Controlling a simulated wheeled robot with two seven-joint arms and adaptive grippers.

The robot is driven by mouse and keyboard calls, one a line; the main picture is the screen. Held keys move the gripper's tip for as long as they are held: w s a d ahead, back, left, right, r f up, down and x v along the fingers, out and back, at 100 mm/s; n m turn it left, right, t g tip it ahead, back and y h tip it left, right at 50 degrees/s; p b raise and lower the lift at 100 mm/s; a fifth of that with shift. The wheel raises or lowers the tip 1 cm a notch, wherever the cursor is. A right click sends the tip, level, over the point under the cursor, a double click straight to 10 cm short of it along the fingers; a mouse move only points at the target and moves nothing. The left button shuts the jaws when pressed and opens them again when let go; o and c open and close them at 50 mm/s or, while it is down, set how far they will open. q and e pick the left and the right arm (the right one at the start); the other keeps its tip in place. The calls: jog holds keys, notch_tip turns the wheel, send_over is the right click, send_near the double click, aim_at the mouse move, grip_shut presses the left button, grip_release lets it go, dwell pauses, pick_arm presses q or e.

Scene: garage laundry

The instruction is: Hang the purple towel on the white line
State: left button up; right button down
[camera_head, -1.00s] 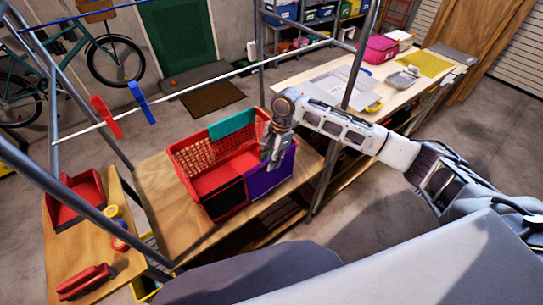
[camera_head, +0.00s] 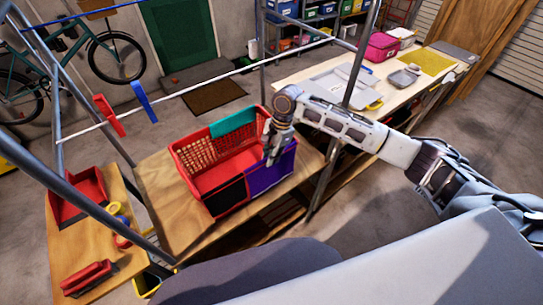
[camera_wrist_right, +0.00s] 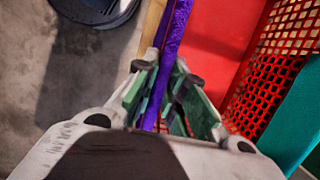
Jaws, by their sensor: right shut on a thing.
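The purple towel (camera_head: 262,179) hangs over the near right wall of the red basket (camera_head: 186,160). My right gripper (camera_head: 271,159) is at that wall, shut on the towel's upper edge. In the right wrist view, a narrow purple strip of the towel (camera_wrist_right: 175,35) runs between the green finger pads of the gripper (camera_wrist_right: 160,85). The white line (camera_head: 215,80) crosses the metal frame above and behind the basket. A red peg (camera_head: 109,115) and a blue peg (camera_head: 144,101) sit on it. My left gripper is out of view.
A teal cloth (camera_head: 232,123) hangs over the basket's far wall, and a dark cloth (camera_head: 225,198) over the near wall. A metal post (camera_head: 358,60) rises right of the basket. A blue line (camera_head: 80,15) runs at upper left. A red bin (camera_head: 78,200) stands left.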

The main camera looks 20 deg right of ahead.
jog(key=shift+a+p+v, duration=0.25)
jog(key=shift+p+v, duration=0.95)
jog(key=shift+p, duration=0.2)
jog(key=shift+s+r+p, duration=0.1)
jog(key=shift+r+p, duration=0.25)
jog(key=shift+r, duration=1.2)
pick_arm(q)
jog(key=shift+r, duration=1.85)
pick_arm(e)
jog(key=shift+a+v, duration=0.15)
jog(key=shift+v, duration=0.55)
jog(key=shift+a+v, duration=0.15)
jog(key=shift+v, duration=0.55)
jog(key=shift+s, duration=0.1)
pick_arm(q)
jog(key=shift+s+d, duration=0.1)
pick_arm(e)
jog(key=shift+a, duration=0.1)
